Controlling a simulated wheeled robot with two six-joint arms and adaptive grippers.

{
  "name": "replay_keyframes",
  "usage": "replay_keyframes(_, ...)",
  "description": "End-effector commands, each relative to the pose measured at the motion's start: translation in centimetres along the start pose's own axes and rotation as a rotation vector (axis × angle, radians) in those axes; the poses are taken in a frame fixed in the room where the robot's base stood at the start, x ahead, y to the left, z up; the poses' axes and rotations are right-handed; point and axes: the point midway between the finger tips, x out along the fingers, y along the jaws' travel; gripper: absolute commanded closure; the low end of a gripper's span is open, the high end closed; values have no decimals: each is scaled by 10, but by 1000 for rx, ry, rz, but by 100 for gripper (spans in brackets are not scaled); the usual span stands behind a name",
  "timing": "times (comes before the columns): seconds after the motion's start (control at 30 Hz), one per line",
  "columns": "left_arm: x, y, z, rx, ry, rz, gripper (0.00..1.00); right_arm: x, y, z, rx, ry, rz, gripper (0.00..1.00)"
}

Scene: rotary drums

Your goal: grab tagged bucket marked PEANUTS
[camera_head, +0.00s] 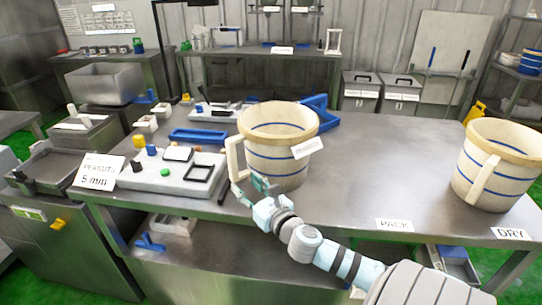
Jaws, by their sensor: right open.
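A cream bucket (278,160) with blue bands, a tan rim and a side handle stands upright on the metal table, near the middle. A small white tag hangs on its right side; its writing is too small to read. My right gripper (262,184) is open at the bucket's lower left front, by the lower end of the handle (234,160). I cannot tell whether it touches the handle. A white sign (98,172) reading PEANUTS 5 mm stands at the table's left. My left gripper is not in view.
A second similar bucket (498,168) stands at the right by a DRY label (510,233). A PACK label (394,225) lies on the front edge. A grey control panel (165,172) and a blue frame (199,135) lie left of the middle bucket. The tabletop between the buckets is clear.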

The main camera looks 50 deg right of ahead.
Motion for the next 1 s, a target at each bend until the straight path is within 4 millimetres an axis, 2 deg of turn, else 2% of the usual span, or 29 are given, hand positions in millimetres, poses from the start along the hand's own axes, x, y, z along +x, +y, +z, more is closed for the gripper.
replay_keyframes(0.03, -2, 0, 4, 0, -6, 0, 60, 12, 0, 3, 6, -4, -2, 58)
replay_keyframes(0.17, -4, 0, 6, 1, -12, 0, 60, 30, 0, 2, 2, -1, 0, 58)
replay_keyframes(0.43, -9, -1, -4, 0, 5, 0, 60, 76, -3, 7, 5, -1, 0, 58)
replay_keyframes(0.53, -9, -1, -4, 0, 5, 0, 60, 84, -3, 6, 3, 0, 1, 58)
replay_keyframes(0.67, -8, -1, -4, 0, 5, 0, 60, 84, -3, 5, 1, 0, 2, 58)
replay_keyframes(0.7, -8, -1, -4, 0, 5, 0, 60, 84, -3, 5, 1, 1, 2, 60)
replay_keyframes(0.93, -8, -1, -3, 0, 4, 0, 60, 83, -3, 5, 0, 1, 2, 97)
replay_keyframes(1.0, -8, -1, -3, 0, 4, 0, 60, 83, -3, 5, 0, 1, 2, 100)
